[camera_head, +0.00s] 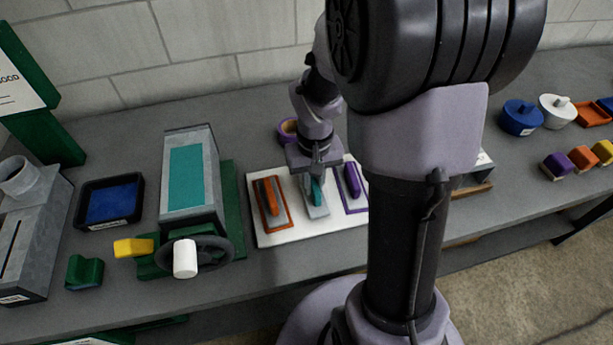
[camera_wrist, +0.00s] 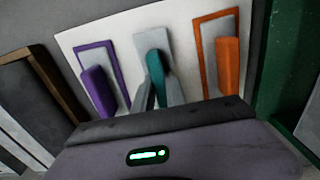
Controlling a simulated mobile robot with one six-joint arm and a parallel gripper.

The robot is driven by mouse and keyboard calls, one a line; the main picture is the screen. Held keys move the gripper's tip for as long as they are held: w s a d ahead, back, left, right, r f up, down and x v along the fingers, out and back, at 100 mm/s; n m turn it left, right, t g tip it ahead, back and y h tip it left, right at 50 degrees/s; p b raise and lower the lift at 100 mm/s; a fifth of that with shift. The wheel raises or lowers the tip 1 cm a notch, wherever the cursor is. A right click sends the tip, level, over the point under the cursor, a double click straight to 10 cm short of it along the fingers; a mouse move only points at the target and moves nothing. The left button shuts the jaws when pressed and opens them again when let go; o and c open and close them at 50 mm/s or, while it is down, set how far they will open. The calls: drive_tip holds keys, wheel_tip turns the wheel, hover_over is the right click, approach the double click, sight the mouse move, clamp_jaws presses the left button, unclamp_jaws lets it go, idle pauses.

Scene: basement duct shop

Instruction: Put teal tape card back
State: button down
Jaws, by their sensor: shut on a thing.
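The teal tape card (camera_head: 316,208) is a light grey plate with a teal grip. My gripper (camera_head: 316,188) is shut on that grip, above the middle of a white board (camera_head: 270,233). In the wrist view, the card's grey plate (camera_wrist: 153,38) shows behind the teal grip, with the grey fingertips (camera_wrist: 158,88) on either side. I cannot tell whether the card touches the board. An orange card (camera_head: 269,197) lies left of it inside an orange outline, and a purple card (camera_head: 352,180) lies right inside a purple outline.
A grey machine with a teal top (camera_head: 187,175) and handwheel stands left of the board. A purple tape roll (camera_head: 286,131) is behind it. A dark tray with a blue bottom (camera_head: 110,202) is farther left. Blue and white lidded pots (camera_head: 519,118) stand at the right.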

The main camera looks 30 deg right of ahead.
drive_tip(key=shift+w+f, duration=0.1)
drive_tip(key=shift+f, duration=0.3)
drive_tip(key=shift+f, duration=0.1)
drive_tip(key=c, duration=1.4)
unclamp_jaws()
drive_tip(key=shift+o, duration=0.2)
